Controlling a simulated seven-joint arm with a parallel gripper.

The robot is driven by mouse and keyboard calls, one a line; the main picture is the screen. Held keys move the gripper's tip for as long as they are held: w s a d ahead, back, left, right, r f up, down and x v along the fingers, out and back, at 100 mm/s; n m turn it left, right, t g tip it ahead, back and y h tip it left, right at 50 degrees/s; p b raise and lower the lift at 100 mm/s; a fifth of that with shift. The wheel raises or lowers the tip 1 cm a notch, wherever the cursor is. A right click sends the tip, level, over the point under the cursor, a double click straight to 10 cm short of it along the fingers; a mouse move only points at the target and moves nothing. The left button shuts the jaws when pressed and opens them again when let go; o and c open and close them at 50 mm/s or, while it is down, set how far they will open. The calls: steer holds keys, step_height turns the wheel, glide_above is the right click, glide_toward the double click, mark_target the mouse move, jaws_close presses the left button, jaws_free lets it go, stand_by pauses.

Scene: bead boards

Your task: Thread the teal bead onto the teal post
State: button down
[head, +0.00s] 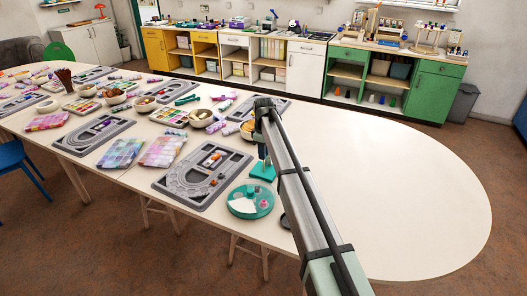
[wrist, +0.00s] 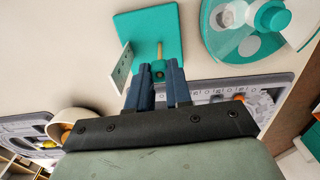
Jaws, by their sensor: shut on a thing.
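A teal square base (wrist: 137,30) lies on the table in the wrist view, with a short brass-coloured post (wrist: 159,49) on it. It also shows in the head view (head: 262,172), below my arm's end. My gripper (wrist: 159,72) has dark blue fingers shut on a small teal bead (wrist: 158,67), whose dark hole shows. The bead is at the near end of the post in the picture; I cannot tell whether it is around the post or apart from it. In the head view my arm hides the gripper's bead and most of the post.
A pale card (wrist: 120,72) stands at the base's left edge in the wrist view. A round teal-and-white container (head: 250,199) sits close by. A grey bead board (head: 190,196) lies to the left, with bowls and other boards beyond. The table's right side is clear.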

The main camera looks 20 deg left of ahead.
steer(key=shift+f, duration=0.15)
steer(key=c, duration=1)
jaws_free()
steer(key=shift+o, duration=0.2)
step_height(320, 180, up, 14)
steer(key=shift+f, duration=0.1)
